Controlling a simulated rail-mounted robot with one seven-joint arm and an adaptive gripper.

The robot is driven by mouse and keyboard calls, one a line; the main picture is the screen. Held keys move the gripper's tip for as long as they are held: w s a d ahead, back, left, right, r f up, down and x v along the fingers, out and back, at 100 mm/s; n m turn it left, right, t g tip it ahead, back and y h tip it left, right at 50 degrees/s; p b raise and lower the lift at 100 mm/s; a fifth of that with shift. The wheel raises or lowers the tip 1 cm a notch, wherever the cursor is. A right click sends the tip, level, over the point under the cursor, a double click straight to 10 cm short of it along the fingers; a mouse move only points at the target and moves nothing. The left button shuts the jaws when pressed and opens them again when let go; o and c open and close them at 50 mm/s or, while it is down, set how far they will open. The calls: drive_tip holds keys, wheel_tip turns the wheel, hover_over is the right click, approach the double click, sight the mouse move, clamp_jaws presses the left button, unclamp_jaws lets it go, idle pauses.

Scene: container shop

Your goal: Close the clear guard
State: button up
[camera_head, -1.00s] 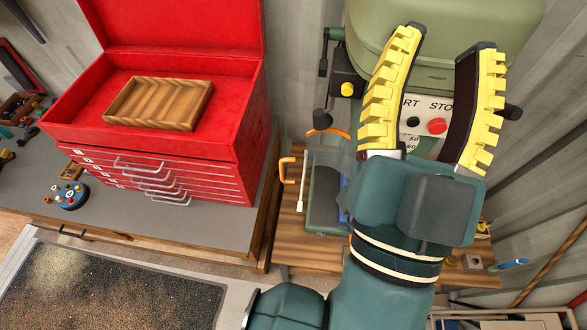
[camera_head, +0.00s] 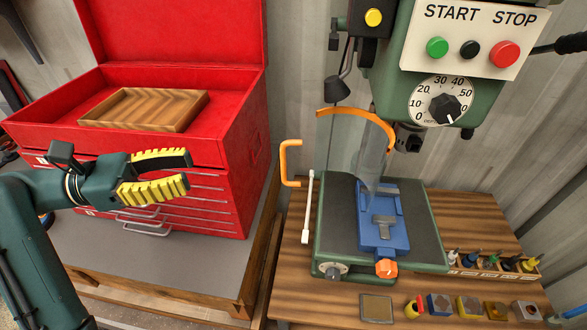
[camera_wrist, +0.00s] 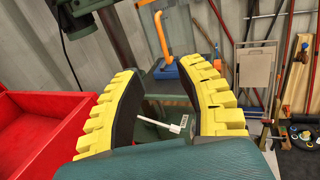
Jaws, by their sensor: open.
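The clear guard (camera_head: 370,165) is a see-through panel with a curved orange top rim, beside the green drill press (camera_head: 405,90). An orange handle (camera_head: 284,163) stands out at its left. Its clear surface is hard to trace, so I cannot tell exactly how far it is swung. My gripper (camera_head: 188,172) is open and empty, in front of the red tool chest, left of the handle and apart from it. In the wrist view my yellow-padded fingers (camera_wrist: 158,80) are spread, with orange parts (camera_wrist: 161,38) beyond them.
The press base (camera_head: 335,225) carries a blue vise (camera_head: 378,225) on a wooden bench. A white lever (camera_head: 307,207) stands at its left. The red tool chest (camera_head: 215,190) is close behind my gripper. Small parts (camera_head: 465,305) line the bench front.

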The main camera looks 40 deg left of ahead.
sight(284, 178)
drive_tip(key=p+x, duration=0.2)
drive_tip(key=x, duration=1.4)
drive_tip(key=shift+w+d, duration=0.15)
drive_tip(key=shift+d, duration=0.1)
drive_tip(key=shift+r, duration=0.1)
clamp_jaws()
